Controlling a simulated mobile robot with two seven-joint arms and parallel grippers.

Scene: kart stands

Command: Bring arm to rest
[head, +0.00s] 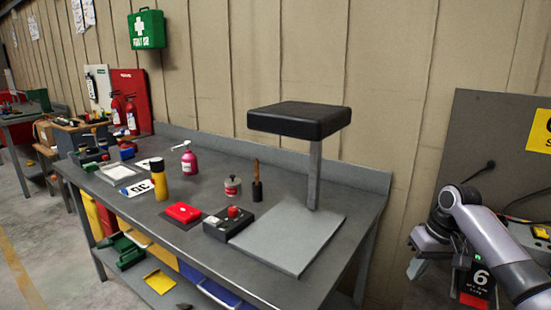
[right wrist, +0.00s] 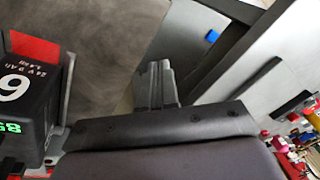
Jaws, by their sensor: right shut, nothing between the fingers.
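My right arm (head: 490,235) comes in at the right edge of the head view, bent at a grey and black joint. My right gripper (head: 414,268) hangs at its lower left, right of the workbench, partly hidden by the arm. In the right wrist view the fingers (right wrist: 156,72) are together with nothing between them. A black battery with a white 6 (head: 478,280) is close to the arm; it also shows at the left of the right wrist view (right wrist: 30,95), apart from the fingers. My left gripper is not in view.
The grey workbench (head: 205,252) carries a black-topped stand (head: 300,120), a box with a red button (head: 228,222), a pink bottle (head: 189,160) and a yellow bottle (head: 159,180). A grey panel (head: 465,130) stands behind my right arm.

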